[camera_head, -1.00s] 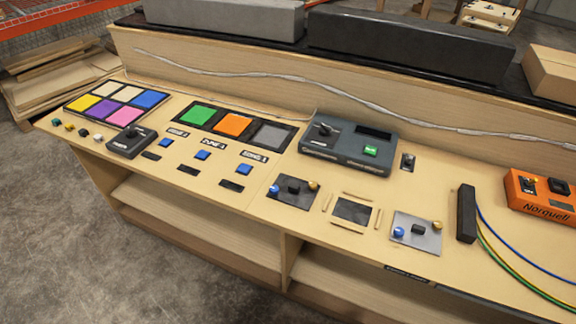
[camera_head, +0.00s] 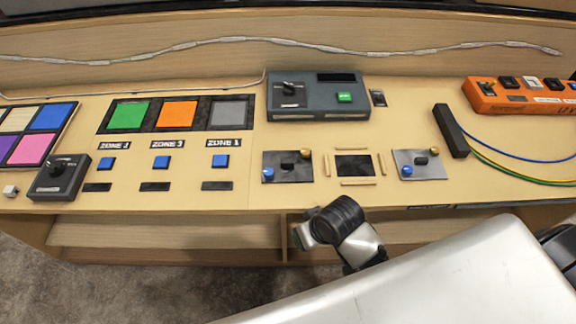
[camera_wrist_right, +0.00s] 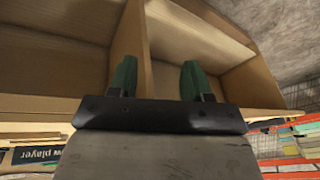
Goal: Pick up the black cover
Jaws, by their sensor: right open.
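A flat black square (camera_head: 353,165) lies on the console between short wooden strips, right of centre in the head view. A black oblong block (camera_head: 450,130) stands to its right, with cables at its side. I cannot tell which of these is the black cover. My right gripper (camera_wrist_right: 157,80) is open and empty in the right wrist view, with its two green fingers apart in front of the shelf below the console top. In the head view my right arm reaches in from the lower right, its wrist in front of the console's front edge. My left gripper is out of view.
A grey control box (camera_head: 317,97) stands behind, and an orange box (camera_head: 520,97) at the right. Coloured tiles and blue buttons lie to the left. Open shelves (camera_head: 165,233) are under the top.

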